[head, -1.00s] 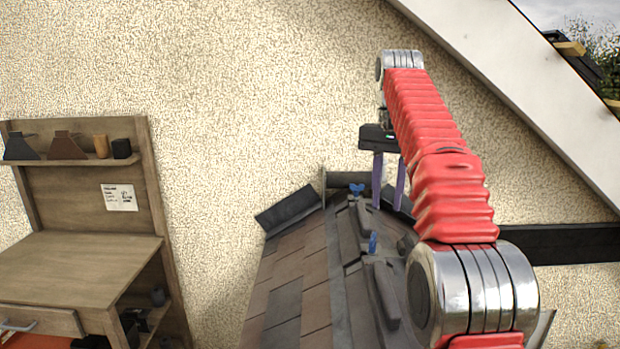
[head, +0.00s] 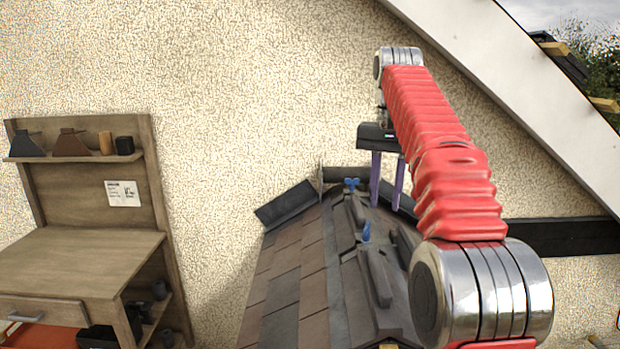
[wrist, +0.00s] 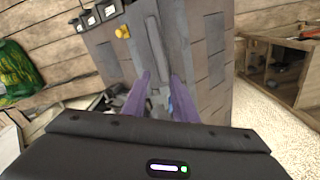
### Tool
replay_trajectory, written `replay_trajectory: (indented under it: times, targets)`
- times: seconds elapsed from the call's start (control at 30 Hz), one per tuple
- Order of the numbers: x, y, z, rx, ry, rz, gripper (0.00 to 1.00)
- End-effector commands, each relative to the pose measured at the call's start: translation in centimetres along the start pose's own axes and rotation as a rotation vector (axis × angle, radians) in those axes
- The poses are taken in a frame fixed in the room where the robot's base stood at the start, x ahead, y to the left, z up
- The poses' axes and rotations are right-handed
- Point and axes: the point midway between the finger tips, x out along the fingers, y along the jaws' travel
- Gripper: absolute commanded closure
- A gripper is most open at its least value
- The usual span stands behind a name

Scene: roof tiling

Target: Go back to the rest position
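My gripper (head: 386,207) hangs below the red arm above the ridge of the small tiled roof (head: 300,275) in the head view. Its two purple fingers point down and stand apart, with nothing visible held between them. In the wrist view the gripper (wrist: 161,76) also shows a gap between its fingers, over the roof. Dark ridge pieces (head: 376,277) lie along the roof top. One blue clip (head: 351,184) is at the far end of the ridge and another blue clip (head: 366,233) is nearer. The arm hides part of the roof's right side.
A wooden workbench (head: 80,262) with a shelf of small parts stands at the left. A rough plaster wall (head: 240,90) rises behind, with a white sloping beam (head: 520,90) at the upper right. A dark horizontal beam (head: 565,237) is at the right.

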Motion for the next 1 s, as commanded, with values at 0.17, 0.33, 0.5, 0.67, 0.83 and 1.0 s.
replay_trajectory:
  times: [0.17, 0.33, 0.5, 0.67, 0.83, 1.0]
  targets:
    - [-0.5, 0.2, 0.8, -0.016, 0.016, -0.006, 0.74]
    - [-0.8, 0.5, 1.7, -0.034, 0.036, -0.014, 0.74]
    - [-1.1, 1.2, 3.3, -0.062, 0.069, -0.026, 0.74]
    - [-1.0, 2.0, 5.3, -0.093, 0.103, -0.037, 0.74]
    - [-0.5, 2.9, 7.5, -0.125, 0.141, -0.048, 0.74]
    - [0.5, 3.9, 10.0, -0.157, 0.178, -0.057, 0.74]
